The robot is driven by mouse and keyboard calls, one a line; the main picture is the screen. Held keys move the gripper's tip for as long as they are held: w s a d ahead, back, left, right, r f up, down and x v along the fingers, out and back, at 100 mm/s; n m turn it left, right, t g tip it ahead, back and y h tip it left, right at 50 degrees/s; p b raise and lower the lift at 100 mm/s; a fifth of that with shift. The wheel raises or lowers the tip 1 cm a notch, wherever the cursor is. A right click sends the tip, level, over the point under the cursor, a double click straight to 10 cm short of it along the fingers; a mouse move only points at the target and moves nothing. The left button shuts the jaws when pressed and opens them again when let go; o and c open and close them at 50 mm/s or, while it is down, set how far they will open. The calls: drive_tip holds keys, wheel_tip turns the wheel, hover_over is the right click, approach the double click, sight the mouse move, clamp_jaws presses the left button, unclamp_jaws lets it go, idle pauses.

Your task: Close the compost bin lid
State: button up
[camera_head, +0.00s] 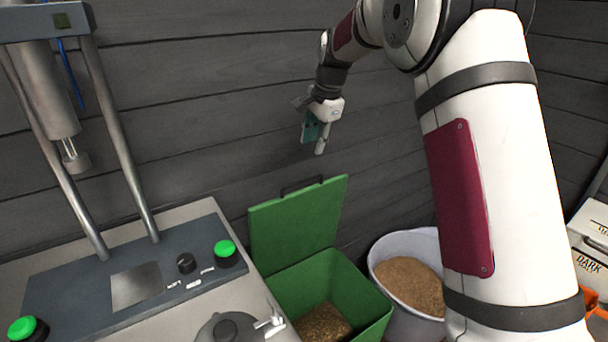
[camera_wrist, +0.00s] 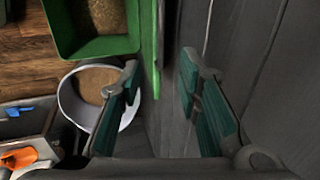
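The green compost bin (camera_head: 345,290) stands on the floor with brown material inside. Its lid (camera_head: 295,222) is open and upright behind it, with a dark handle (camera_head: 302,184) at its top edge. In the wrist view the bin (camera_wrist: 120,45) is at the top left, and the lid (camera_wrist: 150,45) shows nearly edge-on as a green strip. My gripper (camera_head: 318,140) is above the lid's top edge, apart from it. In the wrist view my gripper (camera_wrist: 160,75) is open with empty space between its teal-padded fingers, and the lid's edge appears between them, farther away.
A whitish tub (camera_head: 385,240) of grain stands right of the bin. A machine with green buttons (camera_head: 225,250) and a metal pot lid (camera_head: 225,328) is on the left. A plank wall (camera_head: 220,100) rises close behind the lid. A box marked DARK (camera_head: 590,245) is at far right.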

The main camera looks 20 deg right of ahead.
sight(305, 179)
drive_tip(key=x, duration=1.4)
clamp_jaws()
